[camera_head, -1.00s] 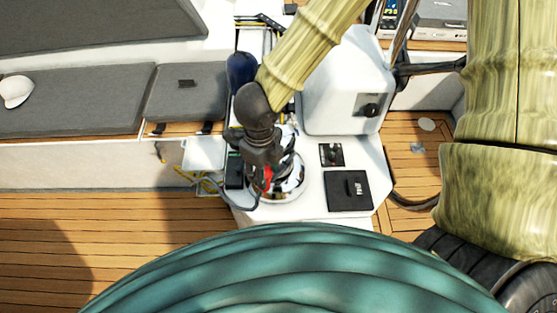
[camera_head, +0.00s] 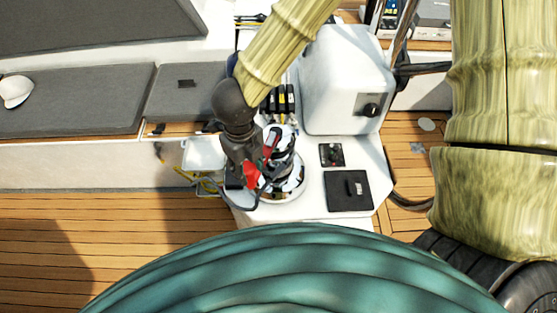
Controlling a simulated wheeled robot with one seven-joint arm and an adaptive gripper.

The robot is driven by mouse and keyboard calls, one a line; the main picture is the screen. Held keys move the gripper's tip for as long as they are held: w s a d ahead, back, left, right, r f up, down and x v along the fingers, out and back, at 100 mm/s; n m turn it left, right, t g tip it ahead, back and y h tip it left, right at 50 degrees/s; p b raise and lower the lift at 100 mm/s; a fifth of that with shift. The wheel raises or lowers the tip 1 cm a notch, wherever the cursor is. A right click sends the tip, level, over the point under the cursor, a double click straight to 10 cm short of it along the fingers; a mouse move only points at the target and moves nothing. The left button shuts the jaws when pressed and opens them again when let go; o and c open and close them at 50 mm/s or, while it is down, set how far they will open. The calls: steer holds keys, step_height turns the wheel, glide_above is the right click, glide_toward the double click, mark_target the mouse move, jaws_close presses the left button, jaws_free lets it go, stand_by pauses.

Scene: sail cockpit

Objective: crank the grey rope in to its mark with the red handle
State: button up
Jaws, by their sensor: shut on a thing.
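The chrome winch (camera_head: 291,183) stands on the white console. The red handle (camera_head: 270,144) lies across its top, and its red grip end shows at the front left of the winch. My gripper (camera_head: 250,173) is shut on the handle's grip end, left of the winch drum. Its dark body hides part of the grip. A grey rope (camera_head: 240,207) curves around the front left of the winch base. I cannot make out a mark on it.
The white console housing (camera_head: 345,85) with a black knob rises right of the winch. A row of black clutches (camera_head: 284,98) sits behind it. A switch panel (camera_head: 331,154) and a black hatch (camera_head: 348,190) lie to the right. Yellow rope (camera_head: 190,178) hangs at the left.

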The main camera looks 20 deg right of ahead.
steer(key=shift+a, duration=0.1)
steer(key=shift+w+a+m, duration=1.1)
steer(key=shift+w+a, duration=0.2)
steer(key=shift+w, duration=0.1)
steer(key=o, duration=1.7)
steer(key=shift+r, duration=4.5)
